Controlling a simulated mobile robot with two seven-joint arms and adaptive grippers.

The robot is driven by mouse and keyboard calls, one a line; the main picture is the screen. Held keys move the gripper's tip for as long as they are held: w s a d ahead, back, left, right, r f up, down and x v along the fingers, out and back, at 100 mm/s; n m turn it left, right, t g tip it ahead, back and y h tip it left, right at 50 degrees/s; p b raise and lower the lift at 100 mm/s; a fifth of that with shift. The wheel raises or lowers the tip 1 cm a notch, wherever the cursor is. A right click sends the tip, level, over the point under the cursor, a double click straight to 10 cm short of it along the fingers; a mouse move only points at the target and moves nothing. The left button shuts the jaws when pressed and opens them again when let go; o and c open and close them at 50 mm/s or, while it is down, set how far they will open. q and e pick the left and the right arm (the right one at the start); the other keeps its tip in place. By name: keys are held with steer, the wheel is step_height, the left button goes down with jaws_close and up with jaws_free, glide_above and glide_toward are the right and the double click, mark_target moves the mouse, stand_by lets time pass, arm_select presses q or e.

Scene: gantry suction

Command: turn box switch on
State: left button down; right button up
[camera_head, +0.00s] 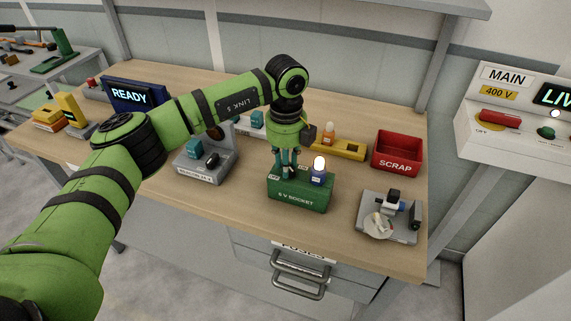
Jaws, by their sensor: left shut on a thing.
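A green box (300,196) marked "5 V SOCKET" stands near the front of the workbench. A lit bulb (319,164) in a blue holder (318,179) stands upright on its right part. My left gripper (288,171) points down onto the left part of the box's top, left of the bulb. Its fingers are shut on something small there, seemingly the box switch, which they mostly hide. I cannot read the switch's position. My right gripper is not in view.
A red SCRAP bin (398,152) and a grey fixture (389,221) stand to the right. A yellow tray (350,151) lies behind the box, a grey station (205,166) to its left. The MAIN panel (520,145) is at far right. Bare wood lies before the box.

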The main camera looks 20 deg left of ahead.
arm_select(q)
steer(key=shift+d+n+b, duration=0.1)
steer(key=shift+n+b, duration=0.2)
steer(key=shift+n, duration=0.8)
steer(key=c, duration=1)
jaws_free()
step_height(320, 180, up, 12)
steer(key=shift+r, duration=0.1)
